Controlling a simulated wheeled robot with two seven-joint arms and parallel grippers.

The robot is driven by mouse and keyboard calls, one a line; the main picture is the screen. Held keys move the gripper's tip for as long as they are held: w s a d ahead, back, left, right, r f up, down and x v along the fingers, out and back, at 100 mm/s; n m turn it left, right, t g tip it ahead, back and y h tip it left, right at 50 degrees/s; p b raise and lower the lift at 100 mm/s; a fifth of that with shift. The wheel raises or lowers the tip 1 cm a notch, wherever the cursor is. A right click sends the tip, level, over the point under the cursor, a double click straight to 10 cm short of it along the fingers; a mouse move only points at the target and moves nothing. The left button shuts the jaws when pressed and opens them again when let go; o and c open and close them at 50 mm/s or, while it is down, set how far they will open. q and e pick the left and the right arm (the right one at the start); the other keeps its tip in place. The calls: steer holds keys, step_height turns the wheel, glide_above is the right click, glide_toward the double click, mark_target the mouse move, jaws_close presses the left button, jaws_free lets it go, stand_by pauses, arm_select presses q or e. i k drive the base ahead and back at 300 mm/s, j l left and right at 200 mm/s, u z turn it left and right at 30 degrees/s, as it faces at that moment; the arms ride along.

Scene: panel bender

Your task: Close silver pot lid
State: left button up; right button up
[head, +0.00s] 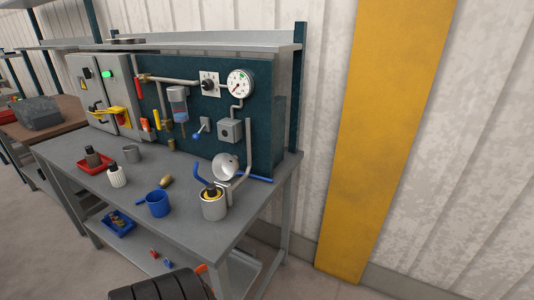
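The silver pot (213,208) stands upright near the right front part of the grey workbench. Something yellow and dark shows in its mouth. A round silver lid (225,167) is raised and tilted above and behind the pot, with its face turned toward the front. The pot's mouth is uncovered. A blue curved handle (199,174) rises beside the pot on its left. Neither of my grippers shows in the head view.
A blue mug (158,203), a white ribbed cup (116,175), a red tray (93,163) and a grey cup (132,153) stand on the workbench (187,234). A dark panel (262,110) with gauge and valves rises behind. A dark ribbed object (160,286) fills the bottom edge.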

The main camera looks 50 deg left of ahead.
mark_target(225, 166)
steer(key=i+j+u, duration=0.1)
steer(key=i+u, duration=0.6)
steer(key=u, duration=0.15)
steer(key=i+l+u, duration=0.2)
steer(key=i+u, duration=0.25)
steer(key=i+l+u, duration=0.2)
steer(key=u, duration=0.25)
steer(key=i+u, duration=0.2)
steer(key=u, duration=0.25)
steer(key=i+l+u, duration=0.15)
steer(key=u, duration=0.25)
steer(key=i+l+u, duration=0.15)
steer(key=u, duration=0.3)
steer(key=i+l+u, duration=0.15)
steer(key=u, duration=0.3)
steer(key=i+l+u, duration=0.1)
steer(key=l+u, duration=0.2)
steer(key=u, duration=0.15)
steer(key=l+u, duration=0.25)
steer(key=u, duration=0.15)
